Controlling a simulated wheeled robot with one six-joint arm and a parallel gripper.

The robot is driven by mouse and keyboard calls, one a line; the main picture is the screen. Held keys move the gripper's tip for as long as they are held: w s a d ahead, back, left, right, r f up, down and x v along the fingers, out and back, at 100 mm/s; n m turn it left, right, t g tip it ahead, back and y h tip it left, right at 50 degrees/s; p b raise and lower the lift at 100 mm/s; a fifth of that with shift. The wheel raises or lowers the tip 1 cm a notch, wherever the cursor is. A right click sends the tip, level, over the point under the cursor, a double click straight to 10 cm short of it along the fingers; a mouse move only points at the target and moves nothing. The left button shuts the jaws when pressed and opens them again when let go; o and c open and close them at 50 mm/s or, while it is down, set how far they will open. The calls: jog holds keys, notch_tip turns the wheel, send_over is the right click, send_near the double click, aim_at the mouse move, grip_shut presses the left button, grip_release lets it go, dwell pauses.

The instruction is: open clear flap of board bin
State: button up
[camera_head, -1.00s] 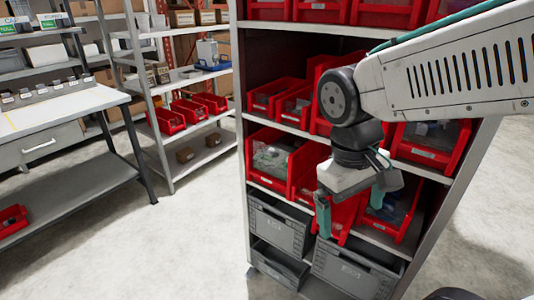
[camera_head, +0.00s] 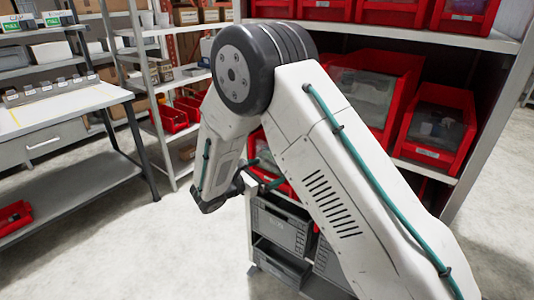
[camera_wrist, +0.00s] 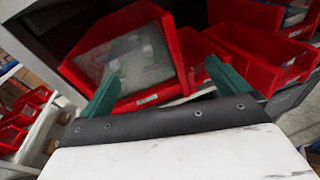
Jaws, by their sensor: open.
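A red bin (camera_wrist: 178,62) with a clear front flap (camera_wrist: 128,62) lies ahead of my gripper (camera_wrist: 165,86) in the wrist view. The flap looks closed, and pale, greenish contents show blurred behind it; the label is too small to read. In the head view a part of this bin (camera_head: 266,155) shows between my arm links. My gripper is open and empty, one teal finger before the flap's lower left, the other before the neighbouring bin to the right. Whether a finger touches the flap I cannot tell. In the head view my arm hides most of the gripper.
More red bins (camera_wrist: 262,55) stand to the right on the same shelf. Larger red bins with clear flaps (camera_head: 437,125) sit higher up, and grey crates (camera_head: 280,225) below. A workbench (camera_head: 60,110) stands at the left, with open floor before it.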

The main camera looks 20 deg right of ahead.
aim_at(270, 151)
jog(key=w+d+n+t, duration=0.1)
jog(key=w, duration=0.2)
jog(key=w+d+r+n+t, duration=0.1)
jog(key=w, duration=0.2)
jog(key=w+d+n+t, duration=0.1)
jog(key=w, duration=0.2)
jog(key=shift+d+r, duration=0.2)
jog(key=shift+d, duration=0.1)
jog(key=c, duration=1.3)
